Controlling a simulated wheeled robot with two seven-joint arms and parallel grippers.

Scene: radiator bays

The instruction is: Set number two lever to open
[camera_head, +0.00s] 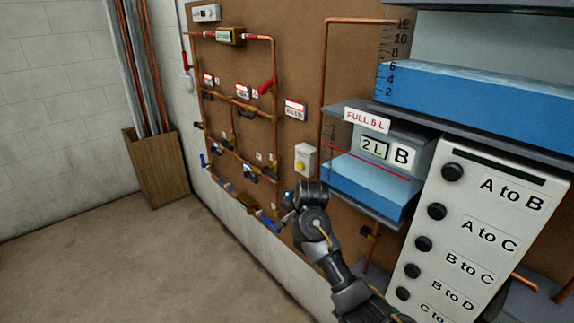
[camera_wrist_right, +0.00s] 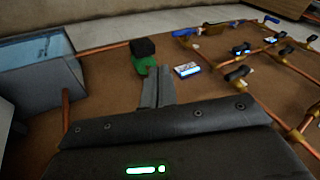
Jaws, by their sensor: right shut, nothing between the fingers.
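The brown board (camera_head: 270,130) carries copper pipes with several small levers. A red lever (camera_head: 267,86) sits at the upper right of the pipe grid, and black levers (camera_head: 247,113) sit on the middle pipes. Blue levers (camera_head: 269,223) are low on the board. The tags beside them are too small to read, so I cannot tell which is number two. My right gripper (camera_head: 290,201) is in front of the board's lower right; its fingers (camera_wrist_right: 158,88) are shut and empty in the right wrist view. Levers (camera_wrist_right: 240,50) also show there, apart from the fingers. My left gripper is not in view.
Tank B (camera_head: 372,187) and a panel of round knobs (camera_head: 470,215) stand to the right. A wooden bin (camera_head: 160,165) with pipes stands at left. The floor in front is clear.

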